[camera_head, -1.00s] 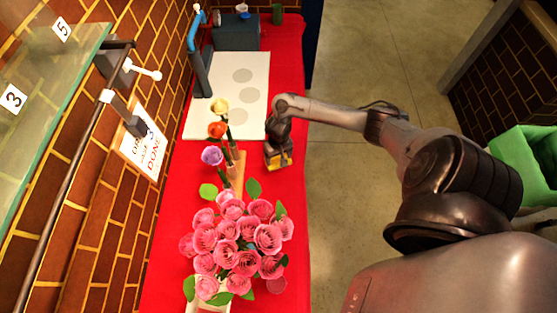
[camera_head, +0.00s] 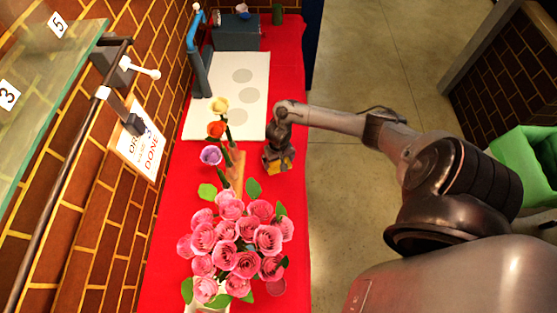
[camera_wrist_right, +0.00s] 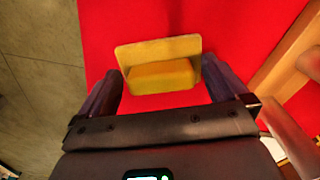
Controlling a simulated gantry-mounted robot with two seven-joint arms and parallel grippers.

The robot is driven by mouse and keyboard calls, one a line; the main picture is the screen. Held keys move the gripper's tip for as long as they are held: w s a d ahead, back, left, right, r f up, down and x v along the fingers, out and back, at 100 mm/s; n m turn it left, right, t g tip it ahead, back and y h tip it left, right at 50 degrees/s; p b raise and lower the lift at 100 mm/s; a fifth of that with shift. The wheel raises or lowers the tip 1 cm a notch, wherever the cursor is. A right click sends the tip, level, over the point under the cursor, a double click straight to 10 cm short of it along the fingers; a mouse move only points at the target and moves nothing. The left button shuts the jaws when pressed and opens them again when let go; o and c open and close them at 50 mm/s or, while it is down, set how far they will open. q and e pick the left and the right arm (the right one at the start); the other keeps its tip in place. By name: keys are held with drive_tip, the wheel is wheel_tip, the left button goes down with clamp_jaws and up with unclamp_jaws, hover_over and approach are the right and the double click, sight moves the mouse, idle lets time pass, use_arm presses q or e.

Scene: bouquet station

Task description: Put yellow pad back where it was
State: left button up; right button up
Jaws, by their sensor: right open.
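The yellow pad (camera_wrist_right: 160,55) is a flat yellow plate with a raised block on it, seen in the right wrist view on the red tabletop (camera_wrist_right: 220,20). In the head view the yellow pad (camera_head: 286,164) shows partly, near the table's right edge, the rest hidden by my gripper. My right gripper (camera_head: 276,158) is directly over it. In the right wrist view my right gripper (camera_wrist_right: 163,88) is open, one finger on each side of the raised block, with gaps between fingers and block. My left gripper is not in view.
A wooden stand with yellow, orange and purple flowers (camera_head: 211,155) is left of the gripper. Pink flowers (camera_head: 238,245) stand in front. A white mat (camera_head: 255,75) with grey circles lies behind. A grey box (camera_head: 236,38) is at the back. Red table is clear just around the pad.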

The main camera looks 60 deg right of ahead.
wheel_tip(320, 180, up, 12)
drive_tip(key=p, duration=0.5)
drive_tip(key=shift+r, duration=0.15)
idle(0.4)
